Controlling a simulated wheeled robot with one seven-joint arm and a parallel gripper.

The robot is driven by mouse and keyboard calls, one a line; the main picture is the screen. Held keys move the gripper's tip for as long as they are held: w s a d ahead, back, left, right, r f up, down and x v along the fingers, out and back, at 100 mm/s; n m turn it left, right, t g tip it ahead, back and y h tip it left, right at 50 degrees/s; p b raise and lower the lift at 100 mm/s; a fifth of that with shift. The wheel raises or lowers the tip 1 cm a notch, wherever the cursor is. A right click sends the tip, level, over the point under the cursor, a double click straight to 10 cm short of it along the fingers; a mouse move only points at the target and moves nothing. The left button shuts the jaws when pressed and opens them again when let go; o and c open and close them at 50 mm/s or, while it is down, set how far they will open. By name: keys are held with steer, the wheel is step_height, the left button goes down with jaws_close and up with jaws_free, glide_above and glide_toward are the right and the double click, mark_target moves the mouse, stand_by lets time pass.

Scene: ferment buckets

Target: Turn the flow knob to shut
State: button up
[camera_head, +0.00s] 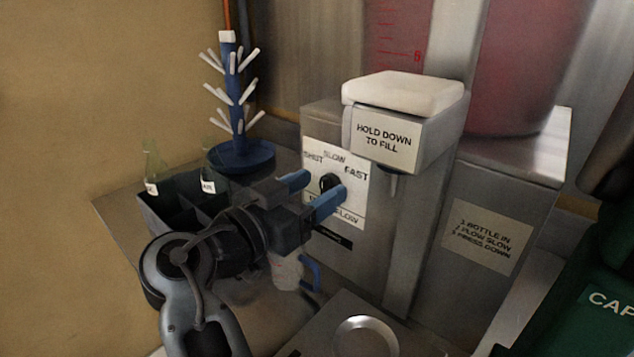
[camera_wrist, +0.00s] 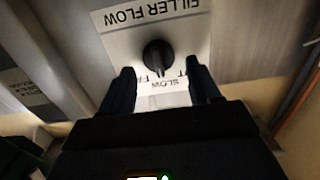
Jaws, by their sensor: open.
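The black flow knob (camera_head: 327,183) sits on a white label plate (camera_head: 350,209) on the front of the filler. The plate reads SHUT at left, SLOW at the top and FAST at right. In the wrist view the plate shows upside down, and the knob (camera_wrist: 158,55) has a pale mark that points toward SLOW. My gripper (camera_head: 314,190) is open, with one blue finger on each side in front of the knob. In the wrist view the fingertips (camera_wrist: 161,76) stand apart from the knob, with nothing between them. Part of the plate is hidden behind the fingers.
A white-topped block (camera_head: 404,92) marked HOLD DOWN TO FILL overhangs to the knob's right. A blue bottle tree (camera_head: 240,155) and a dark divided bin (camera_head: 165,207) stand at left. A pale mug-like item with a blue handle (camera_head: 312,272) is below my gripper.

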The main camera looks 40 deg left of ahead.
steer(key=shift+w, duration=0.4)
steer(key=shift+c, duration=0.3)
steer(key=c, duration=1)
steer(key=shift+o, duration=0.2)
steer(key=shift+n, duration=0.5)
steer(key=shift+a+f+n+p, duration=0.15)
steer(key=shift+n+p, duration=0.1)
steer(key=shift+n, duration=1.75)
steer(key=shift+a+n+p, duration=0.15)
steer(key=shift+n+p, duration=0.1)
steer(key=shift+n, duration=1.75)
